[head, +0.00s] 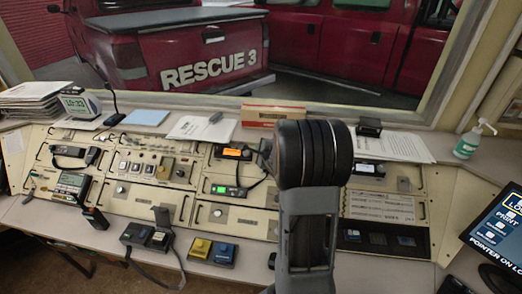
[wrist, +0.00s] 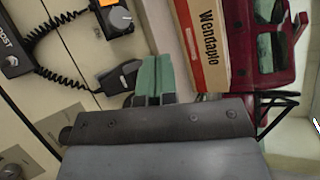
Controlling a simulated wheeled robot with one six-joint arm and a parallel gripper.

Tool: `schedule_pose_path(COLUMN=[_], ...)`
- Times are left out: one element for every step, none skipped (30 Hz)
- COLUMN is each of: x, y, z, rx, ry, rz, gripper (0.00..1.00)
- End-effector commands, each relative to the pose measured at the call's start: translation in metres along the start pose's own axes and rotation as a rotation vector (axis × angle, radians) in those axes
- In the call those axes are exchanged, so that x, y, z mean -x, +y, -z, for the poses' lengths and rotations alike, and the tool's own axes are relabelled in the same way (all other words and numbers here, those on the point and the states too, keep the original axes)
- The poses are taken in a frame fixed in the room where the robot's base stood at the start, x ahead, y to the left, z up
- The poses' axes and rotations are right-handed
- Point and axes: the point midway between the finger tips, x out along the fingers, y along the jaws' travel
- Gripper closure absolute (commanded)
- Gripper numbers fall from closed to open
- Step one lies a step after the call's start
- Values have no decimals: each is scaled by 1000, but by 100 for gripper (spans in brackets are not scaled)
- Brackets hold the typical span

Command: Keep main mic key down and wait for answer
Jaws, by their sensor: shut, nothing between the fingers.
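No label marks the main mic key, so I cannot tell which key it is. In the head view a dark desk unit (head: 137,234) with an upright stalk and a cord stands at the front left of the console. Yellow (head: 201,247) and blue (head: 224,252) key units sit right of it. In the wrist view my gripper (wrist: 153,62) shows green fingers shut together, with nothing between them. They are beside a black hand mic (wrist: 122,78) on a coiled cord; contact is unclear. In the head view my arm hides the gripper.
The sloped beige console (head: 128,200) holds several radios, including an orange-lit one (head: 232,152). A cardboard box (head: 272,114) lies on the window ledge; it also shows in the wrist view (wrist: 198,40). A sanitizer bottle (head: 468,143) and a monitor (head: 500,228) are at right.

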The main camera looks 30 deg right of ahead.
Motion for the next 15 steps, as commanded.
schedule_pose_path(x=[-1,-1,-2,-2,-2,-2,-2,-2,-2,-2,-2,-2,-2,-2,-3], y=[-2,-2,-2,-2,-2,-2,-2,-2,-2,-2,-2,-2,-2,-2,-1], z=[2,3,3,3,3,3,3,3,3,3,3,3,3,3,4], rx=[-24,-33,-44,-49,-52,-53,-54,-53,-53,-53,-52,-52,-52,-52,-52], ry=[-5,-9,-12,-14,-15,-16,-16,-16,-16,-15,-15,-15,-15,-15,-15], rz=[7,10,14,16,17,17,17,17,17,17,17,17,17,16,16], gripper=[100,100,100,100,100,100,100,100,100,100,100,100,100,100,100])
